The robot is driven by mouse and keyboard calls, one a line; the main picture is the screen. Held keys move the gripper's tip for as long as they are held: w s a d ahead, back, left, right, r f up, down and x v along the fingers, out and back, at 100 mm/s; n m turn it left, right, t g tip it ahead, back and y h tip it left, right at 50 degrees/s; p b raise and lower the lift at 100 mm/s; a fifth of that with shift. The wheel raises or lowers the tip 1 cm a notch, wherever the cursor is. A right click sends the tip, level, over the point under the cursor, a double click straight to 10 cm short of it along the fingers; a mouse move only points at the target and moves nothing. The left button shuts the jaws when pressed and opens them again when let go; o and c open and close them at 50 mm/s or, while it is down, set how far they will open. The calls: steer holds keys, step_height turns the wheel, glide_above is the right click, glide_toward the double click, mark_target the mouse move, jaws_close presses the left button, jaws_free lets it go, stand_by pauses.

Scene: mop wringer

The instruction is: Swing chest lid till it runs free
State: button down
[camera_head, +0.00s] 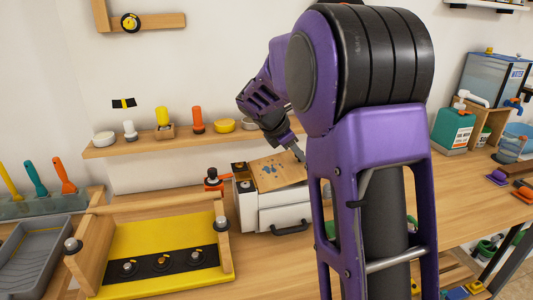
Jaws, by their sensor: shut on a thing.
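The chest (280,213) is a small white box with a dark handle on its front, standing on the wooden bench near the middle. Its wooden lid (275,174) bears blue paint-like marks and looks tilted up a little. My gripper (299,154) is at the lid's upper right edge, shut on the lid as far as I can see. The fingertips are small here and the exact grip is hard to make out. My purple arm hides the chest's right side.
A yellow board with a wooden frame (160,240) stands left of the chest. A wall shelf (110,149) with several small items runs behind. A grey tray (35,250) lies far left.

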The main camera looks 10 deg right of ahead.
mark_target(287, 170)
steer(key=shift+d, duration=0.1)
steer(key=c, duration=0.5)
jaws_free()
steer(key=shift+p+v, duration=0.8)
steer(key=shift+v, duration=0.4)
steer(key=shift+p+v, duration=0.85)
steer(key=shift+v, duration=1)
